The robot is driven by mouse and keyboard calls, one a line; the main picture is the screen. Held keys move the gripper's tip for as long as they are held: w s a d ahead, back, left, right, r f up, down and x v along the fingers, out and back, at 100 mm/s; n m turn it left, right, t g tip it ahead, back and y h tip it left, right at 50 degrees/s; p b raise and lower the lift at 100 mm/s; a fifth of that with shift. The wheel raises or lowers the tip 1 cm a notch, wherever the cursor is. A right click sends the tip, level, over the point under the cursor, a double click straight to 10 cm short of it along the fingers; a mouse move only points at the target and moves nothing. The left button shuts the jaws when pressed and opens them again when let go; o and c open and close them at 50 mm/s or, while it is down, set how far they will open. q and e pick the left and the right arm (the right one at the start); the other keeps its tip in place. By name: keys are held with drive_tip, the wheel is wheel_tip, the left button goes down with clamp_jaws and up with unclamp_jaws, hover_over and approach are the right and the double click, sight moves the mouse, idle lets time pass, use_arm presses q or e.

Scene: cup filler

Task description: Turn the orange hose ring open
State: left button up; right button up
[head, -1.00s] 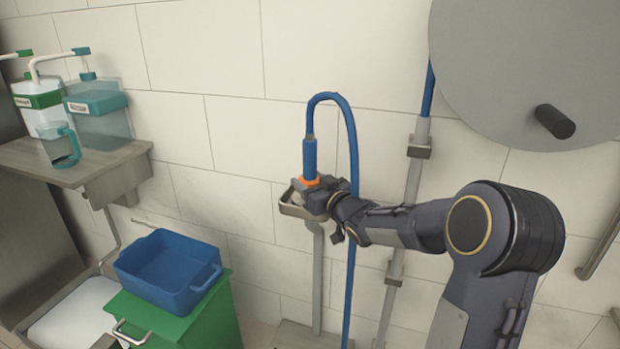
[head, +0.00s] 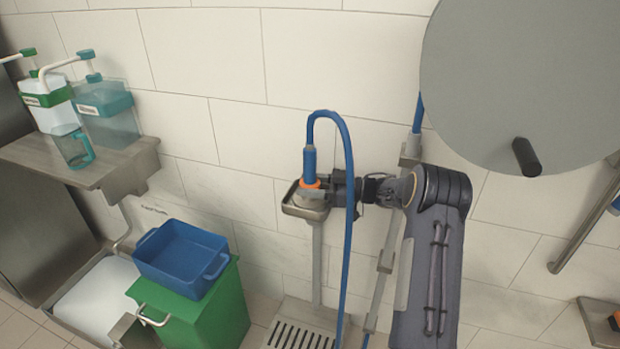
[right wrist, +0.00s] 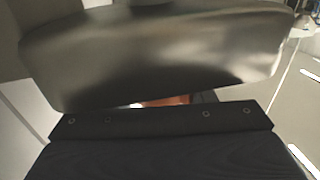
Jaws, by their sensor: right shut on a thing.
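The orange hose ring (head: 309,186) sits at the lower end of the blue hose nozzle (head: 309,165), which stands upright over a small metal basin (head: 304,211) on a post. My right gripper (head: 328,183) reaches it from the right and is shut on the ring; the fingers are small and partly hidden by the hose loop. In the right wrist view, a sliver of orange (right wrist: 165,101) shows between the dark gripper body and a large blurred grey metal shape that fills the upper part. My left gripper is in no view.
The blue hose (head: 348,240) hangs in a loop in front of my right wrist. A large grey disc (head: 510,80) with a dark knob is at upper right. A blue bin (head: 180,265) rests on a green cabinet (head: 220,310). A shelf (head: 100,165) with dispensers is left.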

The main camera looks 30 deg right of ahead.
drive_tip(key=shift+n+g+y, duration=0.6)
drive_tip(key=shift+n+g, duration=0.1)
drive_tip(key=shift+g, duration=0.2)
drive_tip(key=o, duration=1)
